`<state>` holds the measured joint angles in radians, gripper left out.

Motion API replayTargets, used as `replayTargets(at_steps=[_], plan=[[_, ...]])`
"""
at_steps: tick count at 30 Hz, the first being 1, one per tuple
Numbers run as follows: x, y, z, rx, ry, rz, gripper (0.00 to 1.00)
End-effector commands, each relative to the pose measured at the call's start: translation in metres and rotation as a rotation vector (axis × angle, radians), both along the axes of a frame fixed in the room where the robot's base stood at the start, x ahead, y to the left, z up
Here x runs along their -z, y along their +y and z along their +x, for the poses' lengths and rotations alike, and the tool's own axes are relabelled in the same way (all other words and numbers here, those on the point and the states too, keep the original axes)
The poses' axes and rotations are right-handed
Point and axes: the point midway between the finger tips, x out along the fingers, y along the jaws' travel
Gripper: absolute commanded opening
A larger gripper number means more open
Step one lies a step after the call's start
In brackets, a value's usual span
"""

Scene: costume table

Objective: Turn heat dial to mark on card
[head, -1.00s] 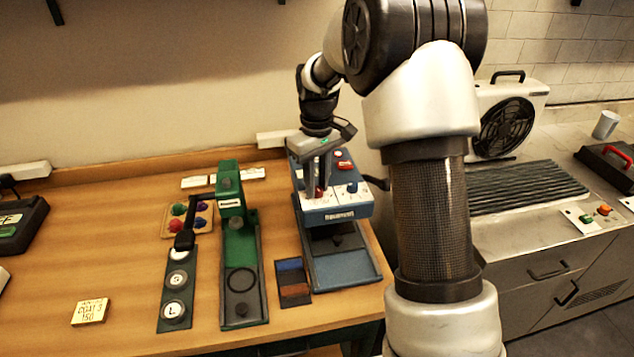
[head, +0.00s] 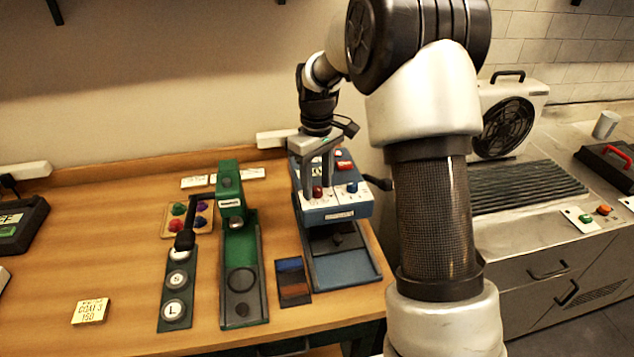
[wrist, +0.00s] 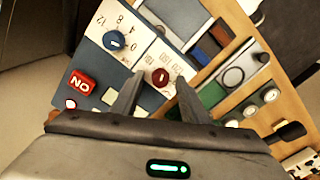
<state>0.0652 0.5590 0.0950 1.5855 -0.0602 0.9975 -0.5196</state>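The blue heat press (head: 340,214) stands at the right of the wooden table. Its white panel carries a red dial (wrist: 160,77) with small three-digit marks and a blue dial (wrist: 115,41) marked with lower numbers. The red dial (head: 318,192) also shows in the head view. My gripper (head: 319,190) is over the panel, fingers apart and pointing down on either side of the red dial; contact cannot be told. In the wrist view my gripper (wrist: 158,90) is open. A yellow card (head: 91,311) reading "COAT 3 150" lies at the front left.
A red ON switch (wrist: 81,81) sits on the panel near the dials. A green press (head: 240,265) stands left of the blue one, with a dark strip of round dies (head: 178,290) beside it. A small block with blue and brown pads (head: 292,281) lies between the presses.

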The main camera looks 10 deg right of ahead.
Motion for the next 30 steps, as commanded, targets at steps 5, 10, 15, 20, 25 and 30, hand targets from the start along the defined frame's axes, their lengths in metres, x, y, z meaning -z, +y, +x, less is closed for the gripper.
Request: replayTargets(at_steps=[5, 10, 15, 20, 25, 30], plan=[[0.000, 0.000, 0.000, 0.000, 0.001, 0.000, 0.41], [-0.012, 0.000, 0.000, 0.001, -0.001, 0.000, 0.41], [-0.046, 0.000, 0.001, 0.001, -0.004, 0.000, 0.41], [-0.086, 0.000, 0.001, 0.001, -0.004, 0.000, 0.41], [-0.127, 0.000, 0.000, 0.001, -0.003, 0.001, 0.41], [-0.157, 0.000, 0.000, 0.000, -0.002, 0.001, 0.41]])
